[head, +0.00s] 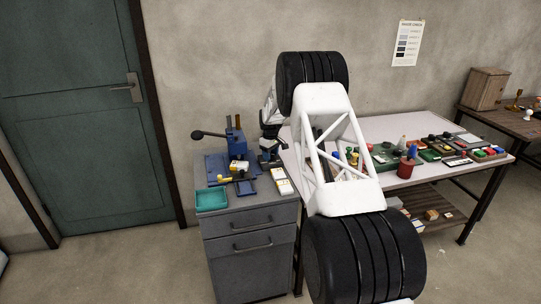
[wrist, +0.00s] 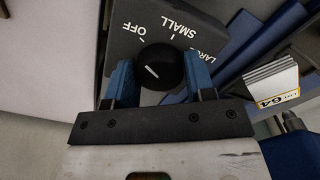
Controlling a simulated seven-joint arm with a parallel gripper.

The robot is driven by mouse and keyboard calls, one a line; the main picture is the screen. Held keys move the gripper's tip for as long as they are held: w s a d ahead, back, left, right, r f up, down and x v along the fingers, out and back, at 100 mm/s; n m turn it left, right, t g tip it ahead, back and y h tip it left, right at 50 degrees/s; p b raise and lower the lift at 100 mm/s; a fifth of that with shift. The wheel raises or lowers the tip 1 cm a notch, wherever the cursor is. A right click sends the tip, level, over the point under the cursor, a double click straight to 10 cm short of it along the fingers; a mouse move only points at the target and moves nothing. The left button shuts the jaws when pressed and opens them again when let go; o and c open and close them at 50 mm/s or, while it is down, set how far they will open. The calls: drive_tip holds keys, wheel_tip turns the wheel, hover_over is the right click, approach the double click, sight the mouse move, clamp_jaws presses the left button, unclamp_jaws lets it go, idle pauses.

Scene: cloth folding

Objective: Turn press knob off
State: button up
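A round black knob (wrist: 160,65) with a short white line stands on a dark panel (wrist: 205,25) in the wrist view. White lettering beside it reads OFF, SMALL and a partly hidden word starting LAR. The white line slants toward the upper left, roughly like the OFF tick. My gripper (wrist: 160,76) has its two blue fingers apart, one on each side of the knob and very close to it. I cannot tell whether they press on it. In the head view, my arm hides most of the area around my gripper, and the knob cannot be made out.
In the wrist view, a stack of cards marked LOT 64 (wrist: 272,82) lies right of the gripper. In the head view, a blue lever press (head: 236,143) and a teal tray (head: 211,199) sit on a grey cabinet (head: 250,222). A cluttered white table (head: 395,125) is to the right.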

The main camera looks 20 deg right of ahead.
drive_tip(key=o, duration=0.4)
drive_tip(key=shift+r, duration=0.1)
drive_tip(key=shift+r, duration=3.75)
drive_tip(key=shift+r, duration=0.1)
